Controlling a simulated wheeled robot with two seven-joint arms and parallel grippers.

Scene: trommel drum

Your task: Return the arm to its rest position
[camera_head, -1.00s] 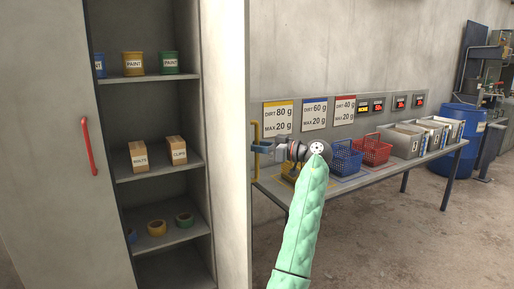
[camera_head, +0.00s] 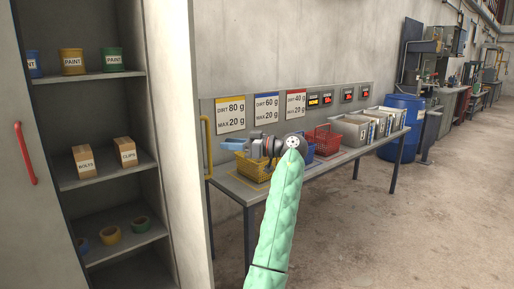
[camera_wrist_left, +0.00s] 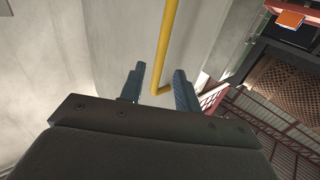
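My left arm (camera_head: 278,215), in a green padded sleeve, reaches up from the bottom of the head view. Its left gripper (camera_head: 228,145) points left, in front of the wall by the yellow rail and above the left end of the table (camera_head: 345,161). In the left wrist view the two blue fingers (camera_wrist_left: 158,88) stand apart with nothing between them that they touch. A yellow rail (camera_wrist_left: 168,40) shows beyond the fingers. My right gripper is not in either view.
A cabinet shelf (camera_head: 105,75) at the left holds paint cans, boxes and tape rolls. Yellow (camera_head: 251,168) and red (camera_head: 322,141) baskets and grey bins (camera_head: 352,130) stand on the table. A blue barrel (camera_head: 402,125) stands beyond it. The floor at the right is clear.

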